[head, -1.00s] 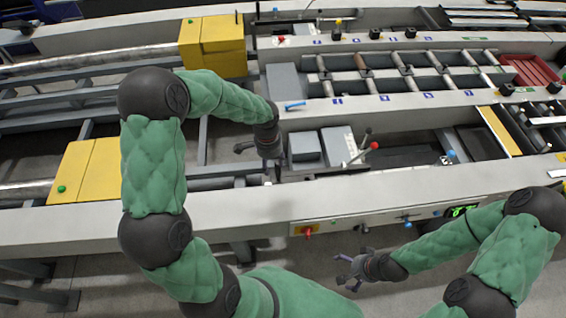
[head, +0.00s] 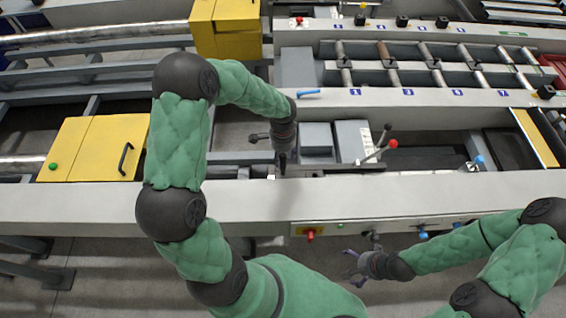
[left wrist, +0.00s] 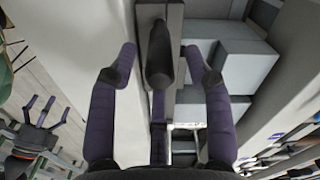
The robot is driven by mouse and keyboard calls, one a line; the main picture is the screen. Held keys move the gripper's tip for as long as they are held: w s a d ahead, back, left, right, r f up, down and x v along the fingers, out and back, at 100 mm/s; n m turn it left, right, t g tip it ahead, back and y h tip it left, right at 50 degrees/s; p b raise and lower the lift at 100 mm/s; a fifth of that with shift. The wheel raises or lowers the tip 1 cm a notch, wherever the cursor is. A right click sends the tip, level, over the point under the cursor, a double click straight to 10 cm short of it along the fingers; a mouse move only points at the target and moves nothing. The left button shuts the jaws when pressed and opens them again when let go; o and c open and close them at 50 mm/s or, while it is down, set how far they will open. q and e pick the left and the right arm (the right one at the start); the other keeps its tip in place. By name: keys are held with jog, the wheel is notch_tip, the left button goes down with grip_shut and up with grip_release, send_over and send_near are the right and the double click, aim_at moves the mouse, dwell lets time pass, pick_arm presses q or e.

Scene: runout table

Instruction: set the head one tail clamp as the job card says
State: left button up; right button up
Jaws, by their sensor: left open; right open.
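My left gripper (head: 281,160) hangs over the bed just left of a grey block housing (head: 316,139). In the left wrist view its purple fingers (left wrist: 165,65) stand open on either side of a dark round-ended handle (left wrist: 160,55), apart from it. The handle sits over a narrow grey bar (left wrist: 172,12); I cannot tell whether this is the tail clamp's lever. A lever with a red knob (head: 393,144) stands right of the housing. My right gripper (head: 352,264) is open and empty in front of the bench. I cannot make out a job card.
A yellow cabinet with a black handle (head: 126,160) stands left of my left arm. A blue lever (head: 308,94) lies on the rail behind the gripper. The front panel carries a red knob (head: 310,235). A blue-topped knob (head: 479,160) is further right.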

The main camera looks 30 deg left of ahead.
pick_arm(q)
jog(key=shift+f+b, duration=0.45)
jog(key=shift+f, duration=1.85)
grip_shut()
